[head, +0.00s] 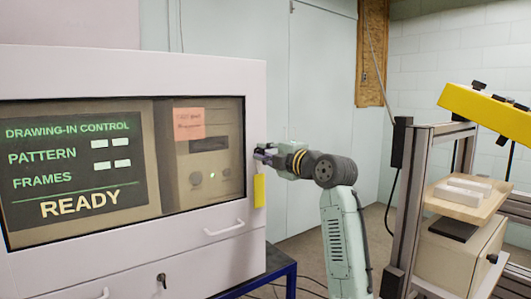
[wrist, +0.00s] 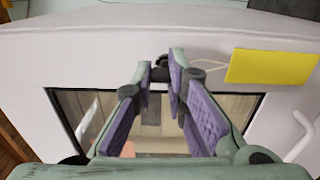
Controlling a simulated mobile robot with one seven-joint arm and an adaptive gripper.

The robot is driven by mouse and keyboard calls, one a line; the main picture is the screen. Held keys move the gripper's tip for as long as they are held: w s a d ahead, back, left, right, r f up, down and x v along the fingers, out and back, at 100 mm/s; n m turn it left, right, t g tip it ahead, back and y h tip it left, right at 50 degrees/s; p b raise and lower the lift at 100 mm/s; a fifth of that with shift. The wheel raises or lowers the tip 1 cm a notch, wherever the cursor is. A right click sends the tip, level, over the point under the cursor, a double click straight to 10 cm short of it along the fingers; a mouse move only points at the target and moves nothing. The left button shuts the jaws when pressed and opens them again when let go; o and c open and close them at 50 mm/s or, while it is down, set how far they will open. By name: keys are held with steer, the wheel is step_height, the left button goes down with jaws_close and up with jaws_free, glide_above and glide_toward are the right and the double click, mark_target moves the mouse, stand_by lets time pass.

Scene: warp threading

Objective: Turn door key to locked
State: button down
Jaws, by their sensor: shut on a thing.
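The door key (wrist: 157,72) is a small dark piece on the white cabinet face. In the wrist view it shows between the far ends of my purple finger pads, mostly hidden by them. My gripper (wrist: 160,75) is shut on it. In the head view my gripper (head: 262,154) meets the right side of the cabinet door (head: 254,100), and the key is hidden there. A yellow tag (head: 259,190) hangs below; in the wrist view the tag (wrist: 271,67) is tied by a pale string near the key. The key's turn angle cannot be told.
The door has a window (head: 213,165) and a white handle (head: 224,228), and appears closed. A screen (head: 78,165) reads READY. A second small dark lock (head: 162,280) sits lower. A metal frame (head: 398,210) with a yellow bar (head: 485,108) stands at right.

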steer(key=shift+w+a+f+g, duration=0.1)
steer(key=shift+a+f+g, duration=0.2)
steer(key=shift+f, duration=0.3)
steer(key=c, duration=1.7)
jaws_free()
steer(key=shift+o, duration=1.3)
steer(key=shift+r, duration=0.1)
steer(key=shift+o, duration=0.4)
steer(key=shift+d+r, duration=0.1)
steer(key=shift+d, duration=0.05)
steer(key=v, duration=1.2)
